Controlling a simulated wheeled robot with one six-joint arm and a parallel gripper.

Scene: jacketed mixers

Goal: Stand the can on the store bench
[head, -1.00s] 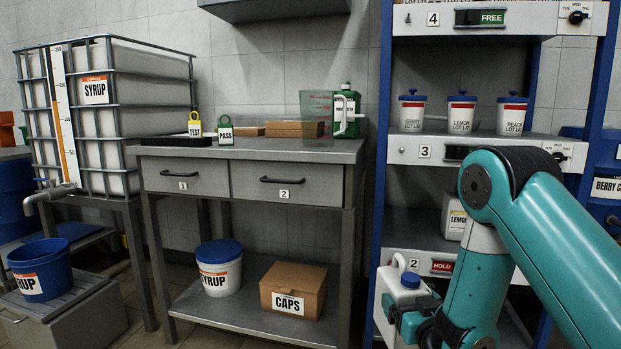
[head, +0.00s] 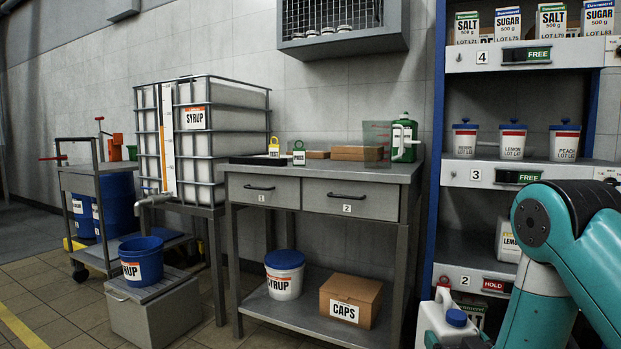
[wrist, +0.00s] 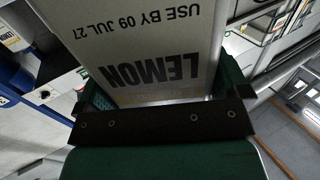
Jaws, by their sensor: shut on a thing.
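The can (head: 432,325) is a white jerry can with a blue cap, at the bottom right of the head view, its lower part cut off by the frame. In the wrist view its LEMON label (wrist: 150,60) faces the camera upside down. My gripper (wrist: 165,88) is shut on the can, with green fingers at both sides of it. In the head view the can is held in front of the shelf rack, right of a grey metal bench (head: 300,170) with drawers 1 and 2. No sign on this bench says store.
The blue-framed rack (head: 437,180) stands close right, with another LEMON can (head: 508,242). Syrup tank (head: 195,145) stands left.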

